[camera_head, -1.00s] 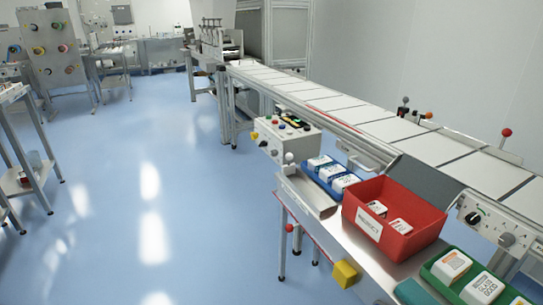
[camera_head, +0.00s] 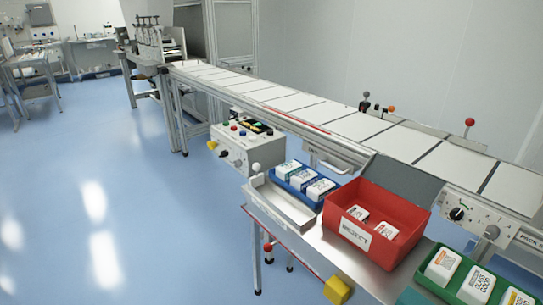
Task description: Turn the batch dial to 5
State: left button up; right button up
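A black dial (camera_head: 457,213) with a white pointer is on a pale panel (camera_head: 485,217) at the right, on the near side of the conveyor. A grey control box (camera_head: 241,147) stands left of centre, with coloured buttons on top and small dark knobs (camera_head: 231,158) on its front. The lettering by these dials is too small to read, so I cannot tell which is the batch dial or its setting. Neither of my grippers is in view.
A conveyor (camera_head: 330,115) runs from back left to right. On the bench before it are a red bin (camera_head: 405,245), a blue tray (camera_head: 284,183) and a green tray (camera_head: 432,290), all holding packs. Open blue floor (camera_head: 130,190) lies at left.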

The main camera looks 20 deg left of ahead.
aim_at(238, 164)
jog(key=i+j+z, duration=0.15)
jog(key=j, duration=0.35)
jog(key=i+j+z, duration=0.1)
jog(key=j, duration=0.4)
jog(key=i+j+z, duration=0.15)
jog(key=j, duration=0.35)
jog(key=j+z, duration=0.1)
jog(key=j, duration=0.45)
